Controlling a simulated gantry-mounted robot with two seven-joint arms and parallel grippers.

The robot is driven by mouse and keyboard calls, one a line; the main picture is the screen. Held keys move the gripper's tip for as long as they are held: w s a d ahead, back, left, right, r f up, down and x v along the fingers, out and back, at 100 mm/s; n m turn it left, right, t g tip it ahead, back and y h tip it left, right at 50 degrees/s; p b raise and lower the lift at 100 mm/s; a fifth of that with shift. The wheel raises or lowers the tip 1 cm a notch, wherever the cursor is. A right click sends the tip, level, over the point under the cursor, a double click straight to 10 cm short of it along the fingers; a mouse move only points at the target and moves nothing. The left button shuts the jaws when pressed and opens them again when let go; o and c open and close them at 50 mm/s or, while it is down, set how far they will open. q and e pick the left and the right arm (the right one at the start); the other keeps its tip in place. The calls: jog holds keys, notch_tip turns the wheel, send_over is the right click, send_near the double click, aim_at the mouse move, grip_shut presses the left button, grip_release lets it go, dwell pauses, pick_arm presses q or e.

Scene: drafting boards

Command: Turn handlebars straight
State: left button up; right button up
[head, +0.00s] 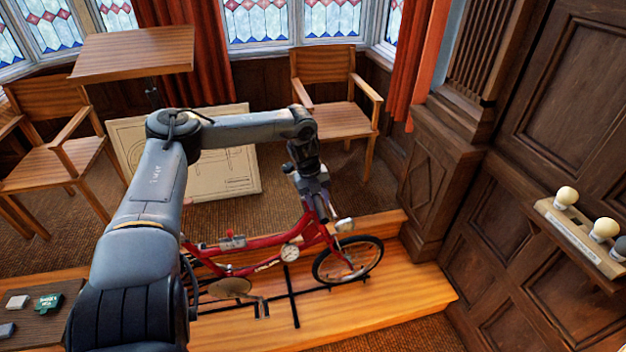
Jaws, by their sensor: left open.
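A red bicycle (262,242) stands on a low wooden platform, its front wheel (349,260) toward the right. A small headlamp (345,225) sits above the front wheel. My left gripper (320,208) is open and points down at the top of the bicycle's front end, where the handlebars are. The gripper and wrist hide most of the handlebars, so I cannot tell their angle or whether the fingers touch them. My left forearm covers the rear of the bicycle. My right gripper is not in view.
The wooden platform (415,295) ends near the panelled wall at right. A shelf (575,240) with several knobs juts from that wall. Behind stand a chair (338,110), another chair (55,160), a tilted drafting board (135,52) and a leaning drawing board (225,180).

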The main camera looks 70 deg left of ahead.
pick_arm(q)
jog(key=p+v, duration=0.2)
jog(key=v, duration=0.5)
dwell(0.3)
jog(key=shift+r, duration=0.15)
jog(key=shift+c, duration=0.3)
